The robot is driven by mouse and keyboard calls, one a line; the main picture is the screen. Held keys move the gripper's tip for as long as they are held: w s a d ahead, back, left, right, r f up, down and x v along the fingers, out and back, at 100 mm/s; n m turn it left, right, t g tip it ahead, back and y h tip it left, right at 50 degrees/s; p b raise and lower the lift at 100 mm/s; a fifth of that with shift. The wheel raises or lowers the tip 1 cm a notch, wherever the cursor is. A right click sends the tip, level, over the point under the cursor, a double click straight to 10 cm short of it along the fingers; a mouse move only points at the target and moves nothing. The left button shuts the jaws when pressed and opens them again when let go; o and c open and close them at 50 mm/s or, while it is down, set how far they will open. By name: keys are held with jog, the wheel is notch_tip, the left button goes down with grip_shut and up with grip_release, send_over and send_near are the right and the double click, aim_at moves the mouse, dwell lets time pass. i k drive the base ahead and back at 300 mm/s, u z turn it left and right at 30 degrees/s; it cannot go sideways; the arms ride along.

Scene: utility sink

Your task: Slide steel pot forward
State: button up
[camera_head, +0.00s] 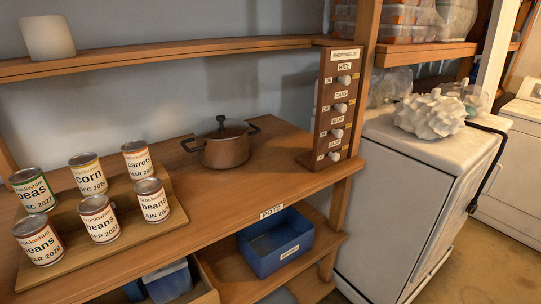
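The pot (225,149) stands upright on the wooden shelf top, towards its back. It looks brownish and metallic, with a dark lid, a knob on top and two dark side handles. The lid sits on it. Nothing touches the pot. My gripper is not in view.
Several labelled cans (100,218) stand on a wooden stepped rack (150,228) left of the pot. An upright shopping list board (324,120) stands to its right. The shelf top (245,188) is clear in front of the pot. A blue bin (310,232) sits below.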

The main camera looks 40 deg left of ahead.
aim_at(227, 154)
jog(key=k, duration=1.05)
jog(key=z, duration=1.25)
jog(key=i, duration=0.1)
jog(key=u, duration=3.15)
jog(key=i, duration=1)
jog(key=z, duration=0.1)
